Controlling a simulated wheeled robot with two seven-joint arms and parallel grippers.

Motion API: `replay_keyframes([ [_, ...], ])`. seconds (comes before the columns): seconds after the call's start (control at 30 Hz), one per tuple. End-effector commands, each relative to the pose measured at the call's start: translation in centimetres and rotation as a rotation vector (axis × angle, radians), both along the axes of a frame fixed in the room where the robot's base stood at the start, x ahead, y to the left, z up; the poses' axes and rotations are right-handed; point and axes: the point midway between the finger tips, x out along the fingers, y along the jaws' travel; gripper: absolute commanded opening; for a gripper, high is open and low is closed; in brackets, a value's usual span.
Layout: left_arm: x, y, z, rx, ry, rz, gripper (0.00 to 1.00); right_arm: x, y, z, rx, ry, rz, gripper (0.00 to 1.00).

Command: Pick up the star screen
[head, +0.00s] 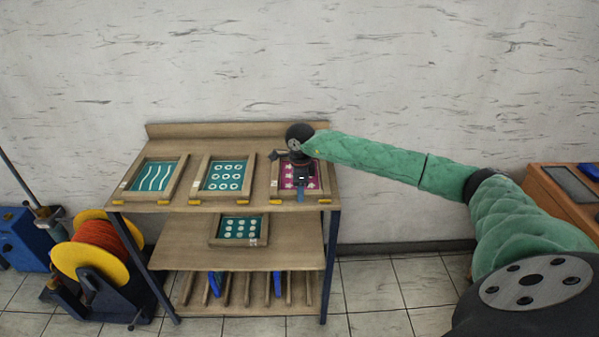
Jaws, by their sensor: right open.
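The star screen (286,183) is a wooden frame with a magenta panel and pale stars. It lies at the right end of the rack's top shelf (235,133). My right arm reaches in from the right, and my right gripper (299,187) is over the star screen, hiding part of its panel. The gripper is open. I cannot tell whether its fingers touch the frame. My left gripper is not in view.
A wavy-line screen (155,177) and a ring-pattern screen (223,175) lie left of the star screen. A dotted screen (240,229) is on the shelf below. An orange reel (99,241) stands left; a wooden cabinet (552,180) stands right.

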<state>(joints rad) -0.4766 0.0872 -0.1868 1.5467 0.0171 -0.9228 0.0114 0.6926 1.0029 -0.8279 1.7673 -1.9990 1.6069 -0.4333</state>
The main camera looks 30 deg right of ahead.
Motion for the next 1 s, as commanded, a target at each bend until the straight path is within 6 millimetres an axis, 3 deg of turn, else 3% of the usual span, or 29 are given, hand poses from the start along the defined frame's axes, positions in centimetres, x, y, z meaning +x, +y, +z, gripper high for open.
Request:
replay_keyframes([
  [0.3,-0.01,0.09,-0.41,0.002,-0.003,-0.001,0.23,-0.01,0.03,-0.44,0.000,0.000,0.001,0.48],
  [0.57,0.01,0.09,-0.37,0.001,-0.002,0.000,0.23,-0.01,0.03,-0.41,0.000,0.000,0.001,0.00],
  [1.0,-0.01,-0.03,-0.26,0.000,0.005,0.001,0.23,0.06,0.01,0.30,0.000,-0.002,0.001,0.00],
])
